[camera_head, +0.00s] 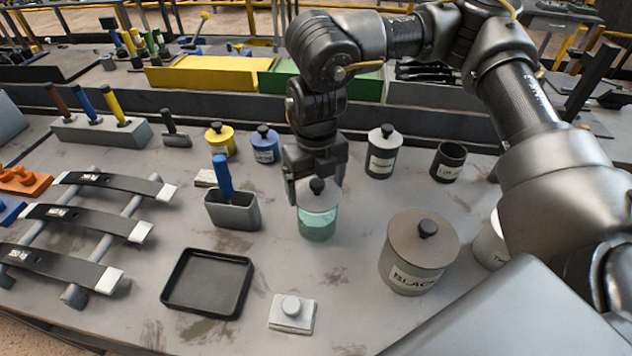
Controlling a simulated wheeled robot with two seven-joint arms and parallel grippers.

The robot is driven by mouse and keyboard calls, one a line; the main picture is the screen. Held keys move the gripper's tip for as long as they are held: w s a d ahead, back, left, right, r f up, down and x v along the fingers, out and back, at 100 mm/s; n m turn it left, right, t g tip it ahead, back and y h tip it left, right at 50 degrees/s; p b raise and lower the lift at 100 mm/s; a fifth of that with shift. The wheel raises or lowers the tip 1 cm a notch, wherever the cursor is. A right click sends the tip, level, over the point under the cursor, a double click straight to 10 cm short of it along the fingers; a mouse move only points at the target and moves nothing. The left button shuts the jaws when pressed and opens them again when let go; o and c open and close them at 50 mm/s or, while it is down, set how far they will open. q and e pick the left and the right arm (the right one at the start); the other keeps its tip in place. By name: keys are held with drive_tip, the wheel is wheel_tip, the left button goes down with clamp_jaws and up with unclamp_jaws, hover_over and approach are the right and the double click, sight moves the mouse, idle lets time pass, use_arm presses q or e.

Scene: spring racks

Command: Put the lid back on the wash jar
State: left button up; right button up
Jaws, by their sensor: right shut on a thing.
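The wash jar (317,228) is a see-through jar with green contents, standing upright on the grey table near the middle. Its lid (322,199) is a grey disc with a dark round knob, over the jar's mouth. I cannot tell whether the lid is fully seated on the rim. My right gripper (316,186) points down from above and is shut on the lid's knob. The fingers partly hide the lid's left and back side. My left gripper is not in view.
A large lidded jar marked BLACK (416,255) stands close on the right. A brush in a grey holder (233,211) stands on the left, with a black tray (207,283) in front. Yellow (220,140), blue (265,146) and dark (383,155) lidded jars stand behind.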

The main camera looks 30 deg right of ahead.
drive_tip(key=shift+f, duration=0.15)
idle(0.8)
idle(0.5)
drive_tip(key=o, duration=0.9)
